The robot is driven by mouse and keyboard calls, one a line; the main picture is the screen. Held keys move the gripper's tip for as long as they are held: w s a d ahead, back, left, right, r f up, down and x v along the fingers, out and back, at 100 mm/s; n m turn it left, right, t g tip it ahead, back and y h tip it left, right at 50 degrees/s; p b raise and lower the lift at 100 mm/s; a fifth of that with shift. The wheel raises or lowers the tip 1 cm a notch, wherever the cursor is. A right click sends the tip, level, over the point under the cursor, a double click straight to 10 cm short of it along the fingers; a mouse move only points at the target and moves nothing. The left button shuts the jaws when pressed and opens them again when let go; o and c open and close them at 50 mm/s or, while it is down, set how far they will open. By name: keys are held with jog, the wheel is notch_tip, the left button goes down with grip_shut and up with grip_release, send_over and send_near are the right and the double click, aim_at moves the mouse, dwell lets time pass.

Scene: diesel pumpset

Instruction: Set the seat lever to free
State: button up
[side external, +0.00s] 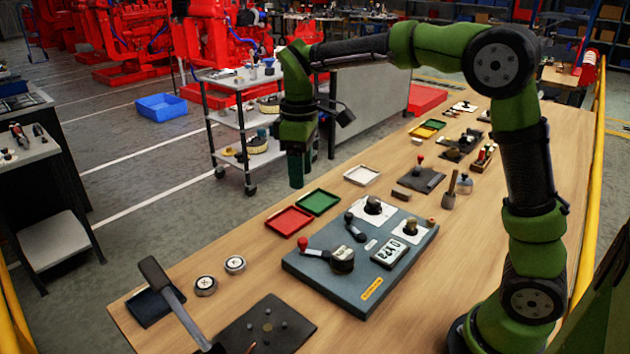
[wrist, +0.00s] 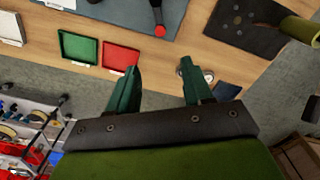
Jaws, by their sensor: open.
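A blue-grey panel (side external: 340,290) lies on the wooden bench. At its left front is a lever with a red knob (side external: 303,243) and a dark round hub (side external: 342,260). A smaller black-knobbed lever (side external: 351,224) stands behind it. I cannot read which one is labelled as the seat lever. The panel's edge (wrist: 118,14) and the red knob (wrist: 160,31) show at the top of the wrist view. My gripper (side external: 296,184) hangs above and behind the panel, near the bench's far edge, apart from both levers. Its fingers (wrist: 160,85) are spread and empty.
Red (side external: 289,221) and green (side external: 320,201) trays lie between the panel and the bench's far edge. Round knobs (side external: 374,205) and a printed plate (side external: 388,252) sit on the panel. A long-handled tool (side external: 172,290) rises at the left front. A trolley (side external: 232,125) stands behind.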

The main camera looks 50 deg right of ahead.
aim_at(303, 239)
notch_tip(303, 239, down, 17)
jog(key=shift+r, duration=0.2)
dwell(0.3)
grip_shut()
